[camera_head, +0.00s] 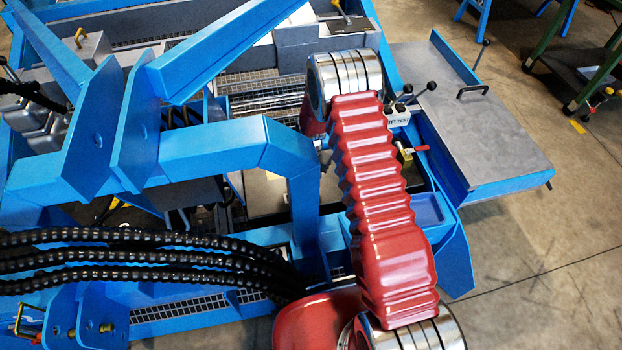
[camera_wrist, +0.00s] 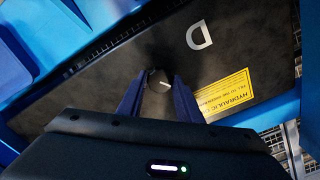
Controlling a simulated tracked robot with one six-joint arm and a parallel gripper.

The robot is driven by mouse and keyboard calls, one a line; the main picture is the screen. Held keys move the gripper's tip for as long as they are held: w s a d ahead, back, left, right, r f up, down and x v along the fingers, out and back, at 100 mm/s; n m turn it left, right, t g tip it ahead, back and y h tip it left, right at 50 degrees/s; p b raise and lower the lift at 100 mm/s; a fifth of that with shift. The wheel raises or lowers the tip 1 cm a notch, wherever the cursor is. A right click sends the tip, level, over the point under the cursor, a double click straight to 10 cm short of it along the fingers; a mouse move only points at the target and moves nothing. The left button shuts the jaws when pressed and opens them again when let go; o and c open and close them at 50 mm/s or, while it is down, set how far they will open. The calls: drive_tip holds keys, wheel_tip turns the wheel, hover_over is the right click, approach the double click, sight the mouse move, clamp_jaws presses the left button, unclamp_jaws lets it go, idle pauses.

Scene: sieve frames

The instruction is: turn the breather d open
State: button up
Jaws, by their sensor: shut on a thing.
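In the wrist view, the breather d (camera_wrist: 158,82) is a small dark round knob with a pale line on its top. It sits on a dark lid (camera_wrist: 95,75) marked with a white letter D (camera_wrist: 200,38). My gripper (camera_wrist: 157,88) reaches down over the lid, with one blue finger on each side of the knob, and is shut on it. The fingers hide the knob's sides. In the head view my red arm covers much of the middle, and I cannot make out my gripper or the knob there.
A yellow hydraulic label (camera_wrist: 222,95) lies on the lid to the right of the knob. Blue frame beams (camera_head: 215,155) and black hoses (camera_head: 140,260) stand close to the left of my arm. A grey flat panel (camera_head: 480,115) with a handle lies to the right.

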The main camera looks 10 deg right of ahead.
drive_tip(key=n, duration=0.4)
drive_tip(key=shift+n, duration=0.3)
drive_tip(key=n, duration=0.3)
drive_tip(key=shift+n, duration=0.4)
drive_tip(key=n, duration=0.7)
drive_tip(key=shift+w, duration=0.1)
drive_tip(key=n, duration=0.6)
drive_tip(key=shift+n, duration=0.3)
drive_tip(key=n, duration=0.6)
drive_tip(key=shift+n, duration=0.3)
drive_tip(key=o, duration=1)
drive_tip(key=shift+o, duration=0.2)
drive_tip(key=shift+r, duration=0.15)
